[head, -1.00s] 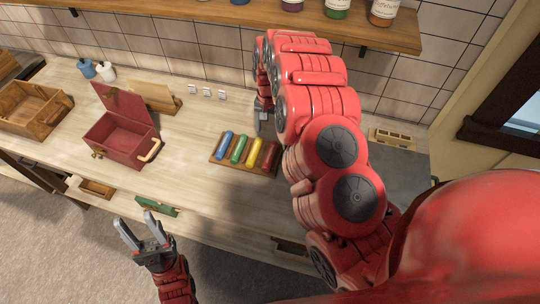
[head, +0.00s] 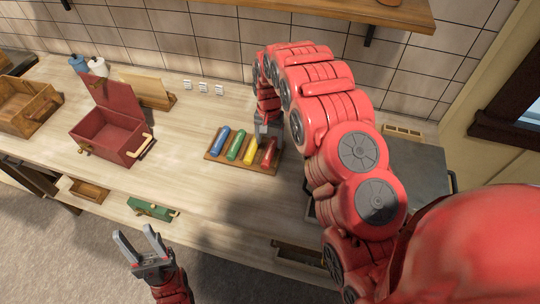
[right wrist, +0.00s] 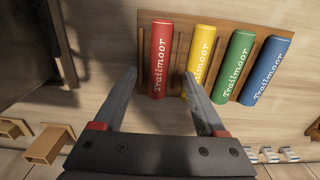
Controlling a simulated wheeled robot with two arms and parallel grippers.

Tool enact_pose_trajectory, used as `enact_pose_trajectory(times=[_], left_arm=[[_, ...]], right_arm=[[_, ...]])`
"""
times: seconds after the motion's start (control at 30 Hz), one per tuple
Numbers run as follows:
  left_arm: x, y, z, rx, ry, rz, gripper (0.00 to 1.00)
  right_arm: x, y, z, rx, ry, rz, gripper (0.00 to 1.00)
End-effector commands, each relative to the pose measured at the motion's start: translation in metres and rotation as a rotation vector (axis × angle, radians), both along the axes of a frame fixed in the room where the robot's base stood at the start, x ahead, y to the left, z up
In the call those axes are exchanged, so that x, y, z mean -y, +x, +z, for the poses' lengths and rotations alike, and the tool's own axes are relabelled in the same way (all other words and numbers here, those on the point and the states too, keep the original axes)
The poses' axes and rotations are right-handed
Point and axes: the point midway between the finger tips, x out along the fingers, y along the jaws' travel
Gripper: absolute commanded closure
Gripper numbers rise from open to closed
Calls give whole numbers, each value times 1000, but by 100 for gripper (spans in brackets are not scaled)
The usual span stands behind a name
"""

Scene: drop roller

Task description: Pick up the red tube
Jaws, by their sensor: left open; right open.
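The red tube (head: 269,153) is the rightmost of a row of tubes in a wooden rack (head: 213,154). In the right wrist view the red tube (right wrist: 160,60) stands out at the left of the row, marked "Trailmoor". My right gripper (right wrist: 160,75) is open and empty. Its fingers appear on either side of the red tube, the right fingertip overlapping the yellow tube's edge. In the head view my right gripper (head: 267,142) is over the rack's right end, partly hiding the red tube. My left gripper (head: 135,235) is open and empty, in front of the counter.
Yellow (head: 251,151), green (head: 235,145) and blue (head: 220,140) tubes lie beside the red one. An open red box (head: 110,135) stands to the left. Drawers (head: 150,209) stick out at the counter front. Bare counter lies in front of the rack.

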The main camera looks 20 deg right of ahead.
Motion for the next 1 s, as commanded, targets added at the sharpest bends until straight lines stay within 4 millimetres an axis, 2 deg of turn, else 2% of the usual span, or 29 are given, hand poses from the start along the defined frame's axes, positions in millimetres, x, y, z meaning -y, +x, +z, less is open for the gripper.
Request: enact_pose_trajectory(times=[0.13,0.3,0.5,0.77,1.0], left_arm=[[0,0,3,0,0,0,50],[0,0,21,0,0,0,50],[0,0,30,0,0,0,50],[0,0,29,0,0,0,50],[0,0,29,0,0,0,50]], right_arm=[[2,0,-12,-2,0,0,27],[3,1,-25,-4,0,0,27],[3,2,-45,-1,0,0,27],[3,2,-49,1,1,0,27],[3,2,-49,0,0,0,68]])
